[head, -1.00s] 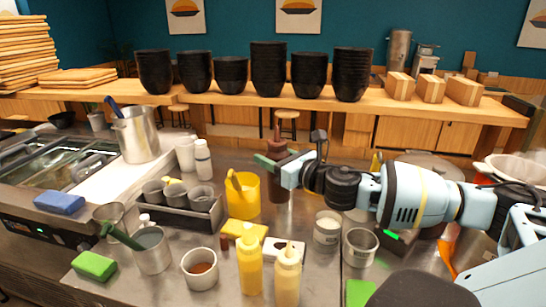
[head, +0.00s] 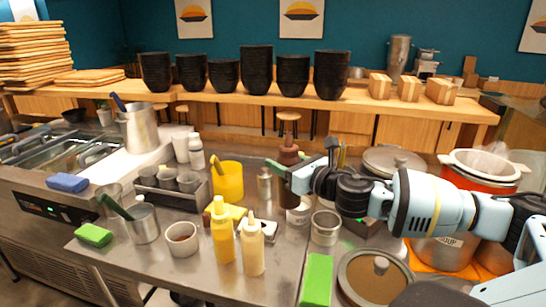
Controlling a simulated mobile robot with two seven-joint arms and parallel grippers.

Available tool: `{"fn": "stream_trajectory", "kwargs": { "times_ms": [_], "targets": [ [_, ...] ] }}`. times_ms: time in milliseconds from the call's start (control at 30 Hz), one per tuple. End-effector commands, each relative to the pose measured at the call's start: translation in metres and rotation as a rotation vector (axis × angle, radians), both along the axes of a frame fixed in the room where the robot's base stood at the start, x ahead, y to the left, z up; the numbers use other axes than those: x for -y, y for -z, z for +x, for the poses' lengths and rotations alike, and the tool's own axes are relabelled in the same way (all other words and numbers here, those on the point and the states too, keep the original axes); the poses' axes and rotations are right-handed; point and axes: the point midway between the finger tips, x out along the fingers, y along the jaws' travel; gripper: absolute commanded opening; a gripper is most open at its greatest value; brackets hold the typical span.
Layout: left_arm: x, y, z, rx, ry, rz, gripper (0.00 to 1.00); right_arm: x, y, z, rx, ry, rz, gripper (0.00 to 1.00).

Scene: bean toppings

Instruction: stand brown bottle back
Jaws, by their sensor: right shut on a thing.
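The brown bottle (head: 289,155) stands upright behind the white cups, near the back of the steel counter. My right gripper (head: 284,169) reaches in from the right and is shut on the bottle's upper body. The gripper hides part of the bottle. I cannot tell whether its base touches the counter. My left gripper is not in view.
A yellow container (head: 228,181) and a metal canister (head: 265,186) stand left of the bottle. A yellow squeeze bottle (head: 222,238) and a cream one (head: 252,248) stand in front. A lidded pot (head: 392,160) is to the right, behind my arm.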

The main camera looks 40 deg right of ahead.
Motion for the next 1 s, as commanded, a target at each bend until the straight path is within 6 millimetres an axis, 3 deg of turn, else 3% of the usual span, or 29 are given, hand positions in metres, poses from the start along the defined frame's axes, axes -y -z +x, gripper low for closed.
{"fn": "stream_trajectory", "kwargs": {
  "times_ms": [267,600,1000],
  "targets": [
    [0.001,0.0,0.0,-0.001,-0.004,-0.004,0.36,-0.056,0.045,-0.049,-0.006,0.019,0.006,0.45],
    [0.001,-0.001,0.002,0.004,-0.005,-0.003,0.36,-0.141,0.116,-0.127,-0.004,0.07,0.011,0.45],
    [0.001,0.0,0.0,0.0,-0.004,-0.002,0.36,-0.195,0.16,-0.175,-0.004,0.1,0.006,0.45]
  ]
}}
